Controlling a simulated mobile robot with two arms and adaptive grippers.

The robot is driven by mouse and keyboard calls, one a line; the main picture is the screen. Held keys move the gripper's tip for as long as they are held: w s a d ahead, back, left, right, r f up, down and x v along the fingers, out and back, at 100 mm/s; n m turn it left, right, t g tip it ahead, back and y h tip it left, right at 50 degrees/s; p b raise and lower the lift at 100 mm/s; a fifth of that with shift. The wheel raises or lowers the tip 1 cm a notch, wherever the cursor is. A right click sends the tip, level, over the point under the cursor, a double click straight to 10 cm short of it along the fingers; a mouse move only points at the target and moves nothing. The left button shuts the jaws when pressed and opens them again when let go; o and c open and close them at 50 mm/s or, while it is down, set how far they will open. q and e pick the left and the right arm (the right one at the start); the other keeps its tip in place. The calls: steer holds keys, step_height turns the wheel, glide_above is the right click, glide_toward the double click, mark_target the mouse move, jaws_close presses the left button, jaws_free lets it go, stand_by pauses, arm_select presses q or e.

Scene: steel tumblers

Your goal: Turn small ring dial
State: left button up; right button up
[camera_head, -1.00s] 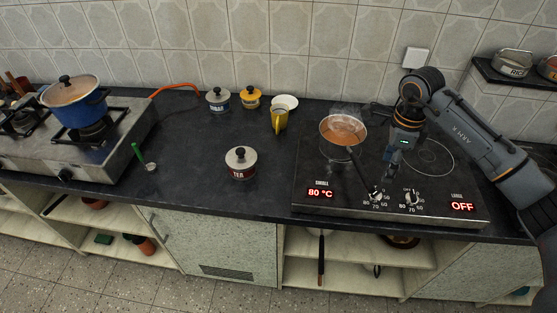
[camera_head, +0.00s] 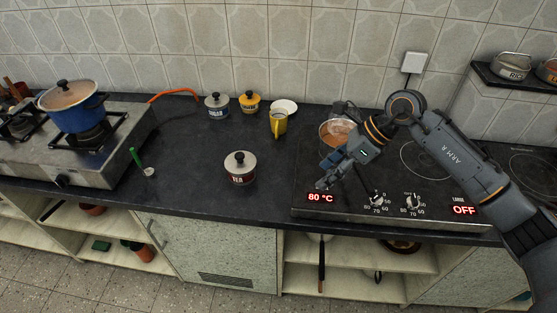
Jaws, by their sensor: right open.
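The cooktop (camera_head: 450,203) has two dials near its front edge. The left dial (camera_head: 376,199) sits beside a display (camera_head: 321,197) that reads 80 °C; the SMALL label seen earlier above it is now covered. The right dial (camera_head: 412,202) sits beside a LARGE display (camera_head: 464,210) that reads OFF. A copper-coloured pan (camera_head: 336,131) stands on the small ring, partly hidden by my right arm. My right gripper (camera_head: 323,186) is open and empty, low over the front left of the cooktop, left of the left dial. My left gripper is not in view.
A TEA canister (camera_head: 240,168) stands on the dark counter left of the cooktop. A yellow mug (camera_head: 279,122), a white bowl (camera_head: 285,106) and two small canisters stand at the back. A blue pot (camera_head: 75,110) is on the gas stove. The counter's front edge is clear.

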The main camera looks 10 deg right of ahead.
steer(key=a+r+m+t+y, duration=0.1)
steer(key=a+r+m+y, duration=0.1)
steer(key=a+r+y, duration=0.1)
steer(key=s+a+r+m+t+y, duration=0.1)
steer(key=a+y, duration=0.3)
steer(key=a, duration=0.4)
steer(key=shift+s+a+r+m+y, duration=0.15)
steer(key=shift+a+r+m+y, duration=0.2)
steer(key=shift+r+m, duration=0.4)
steer(key=shift+r, duration=0.1)
